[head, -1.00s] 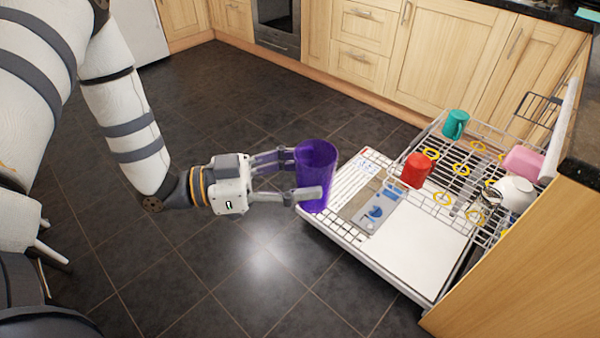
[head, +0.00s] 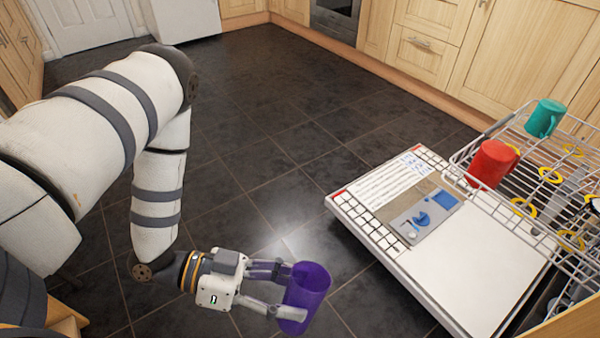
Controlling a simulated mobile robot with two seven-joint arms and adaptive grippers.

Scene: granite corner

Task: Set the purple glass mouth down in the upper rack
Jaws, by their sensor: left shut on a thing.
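The purple glass (head: 308,288) is a see-through tumbler, held a little tilted above the floor in front of the dishwasher door. My left gripper (head: 290,292) is shut on it, with the fingers around its side. The glass's wide opening appears to face up. The upper rack (head: 465,176) of the dishwasher is pulled out at the right, apart from the glass. A red cup (head: 492,164) and a teal mug (head: 544,118) stand in it, with yellow rings (head: 523,207) among the wires. The rack's right part is cut off by the frame. My right gripper is not in view.
The open dishwasher door (head: 470,268) lies flat below the rack, with a detergent panel (head: 420,218) on it. Wooden cabinets (head: 420,50) line the back. The dark tiled floor (head: 280,150) is clear left of the door.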

